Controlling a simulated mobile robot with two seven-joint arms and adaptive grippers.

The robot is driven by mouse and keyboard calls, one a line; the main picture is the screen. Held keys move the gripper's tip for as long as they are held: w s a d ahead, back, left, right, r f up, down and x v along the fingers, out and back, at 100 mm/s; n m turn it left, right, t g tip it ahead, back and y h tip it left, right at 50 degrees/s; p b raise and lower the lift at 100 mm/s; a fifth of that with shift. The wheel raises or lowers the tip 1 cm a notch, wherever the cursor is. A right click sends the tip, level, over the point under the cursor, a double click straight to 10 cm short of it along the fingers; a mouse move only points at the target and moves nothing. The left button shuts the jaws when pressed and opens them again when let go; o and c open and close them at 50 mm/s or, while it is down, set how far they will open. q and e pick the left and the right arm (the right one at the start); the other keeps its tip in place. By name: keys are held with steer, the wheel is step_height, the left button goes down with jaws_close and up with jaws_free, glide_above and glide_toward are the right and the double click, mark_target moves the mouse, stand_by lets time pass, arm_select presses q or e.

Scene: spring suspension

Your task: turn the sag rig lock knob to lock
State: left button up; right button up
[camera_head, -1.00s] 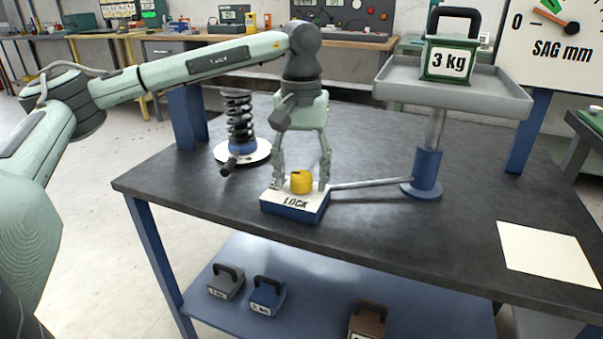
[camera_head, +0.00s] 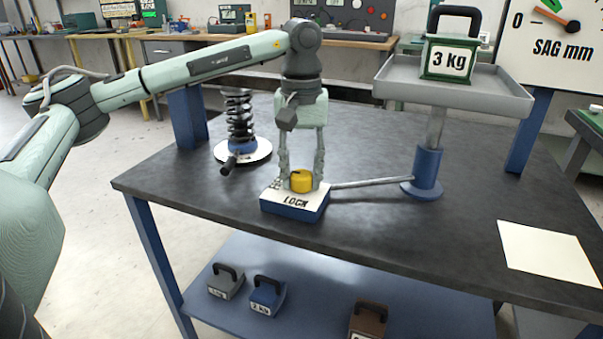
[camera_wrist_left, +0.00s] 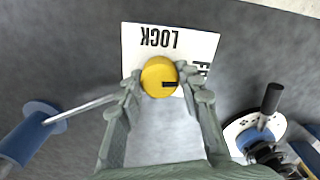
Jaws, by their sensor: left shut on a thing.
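The yellow lock knob (camera_head: 301,180) sits on top of a small blue and white box (camera_head: 294,207) marked LOCK on the front of its top. My left gripper (camera_head: 301,186) points down over the box, with its fingers shut on the knob from both sides. In the left wrist view the knob (camera_wrist_left: 159,77) lies between the fingertips. A dark pointer mark on it points right, toward a partly hidden label beginning "FR"; the LOCK label (camera_wrist_left: 159,37) is above it. My right gripper is not in view.
A rod (camera_head: 372,183) joins the box to the blue post of the grey tray (camera_head: 452,88), which holds a 3 kg weight (camera_head: 449,60). A coil spring (camera_head: 240,122) on a round base stands left. A blank sheet (camera_head: 548,253) lies right.

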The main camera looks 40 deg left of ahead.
arm_select(q)
steer(key=n, duration=0.2)
steer(key=shift+n, duration=0.3)
steer(key=n, duration=0.2)
steer(key=shift+n, duration=0.4)
steer(key=n, duration=0.2)
steer(key=shift+n, duration=0.3)
steer(key=n, duration=0.6)
steer(key=shift+r, duration=0.1)
steer(key=shift+n, duration=1.2)
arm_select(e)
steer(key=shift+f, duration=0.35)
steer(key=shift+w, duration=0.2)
arm_select(q)
steer(key=o, duration=1.1)
steer(key=shift+o, duration=0.3)
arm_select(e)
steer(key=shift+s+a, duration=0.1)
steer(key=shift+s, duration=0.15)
